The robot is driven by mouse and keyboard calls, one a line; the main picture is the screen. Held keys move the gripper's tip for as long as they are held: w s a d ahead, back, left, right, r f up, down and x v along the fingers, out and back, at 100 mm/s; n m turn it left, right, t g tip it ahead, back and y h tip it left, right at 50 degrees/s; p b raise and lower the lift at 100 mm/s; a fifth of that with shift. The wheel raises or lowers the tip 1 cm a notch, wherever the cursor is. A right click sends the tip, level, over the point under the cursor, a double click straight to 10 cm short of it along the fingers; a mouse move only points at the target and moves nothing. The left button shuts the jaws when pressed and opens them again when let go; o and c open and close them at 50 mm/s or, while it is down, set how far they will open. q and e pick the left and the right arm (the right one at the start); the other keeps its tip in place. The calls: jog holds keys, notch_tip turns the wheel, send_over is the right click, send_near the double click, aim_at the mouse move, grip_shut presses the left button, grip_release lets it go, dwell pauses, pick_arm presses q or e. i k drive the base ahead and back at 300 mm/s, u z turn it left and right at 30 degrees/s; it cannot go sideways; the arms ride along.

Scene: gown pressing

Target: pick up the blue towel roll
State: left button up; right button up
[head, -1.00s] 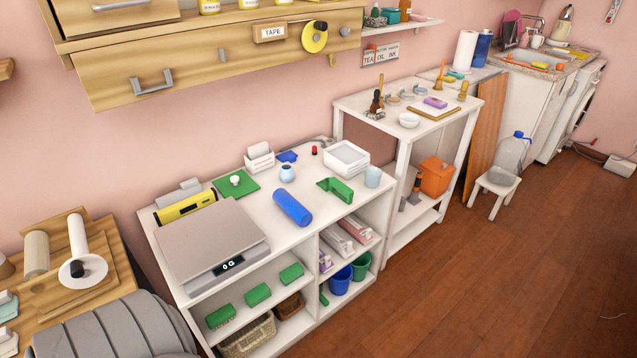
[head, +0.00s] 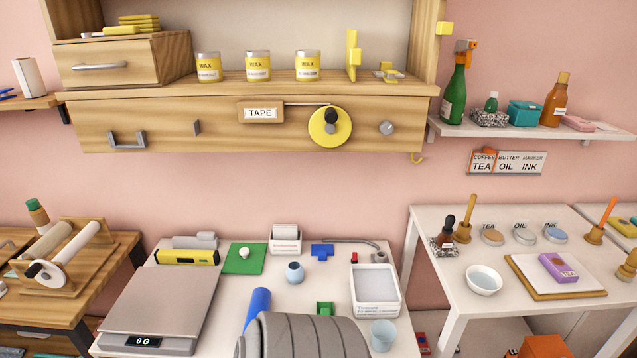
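The blue towel roll (head: 257,308) lies on the white table (head: 223,318) in the head view, to the right of the grey scale. Its near end is hidden behind a grey ribbed part of my own body at the bottom of the picture. Neither my left nor my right gripper shows in the view.
The grey scale (head: 164,300) reads 0 G. Around the roll are a green tape dispenser (head: 324,308), a small pale blue vase (head: 294,272), a white tray (head: 376,286) and a translucent cup (head: 383,335). A wooden shelf with a drawer (head: 205,120) overhangs the back.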

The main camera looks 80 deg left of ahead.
aim_at(261, 297)
jog(key=i, duration=0.85)
jog(key=u, duration=2.65)
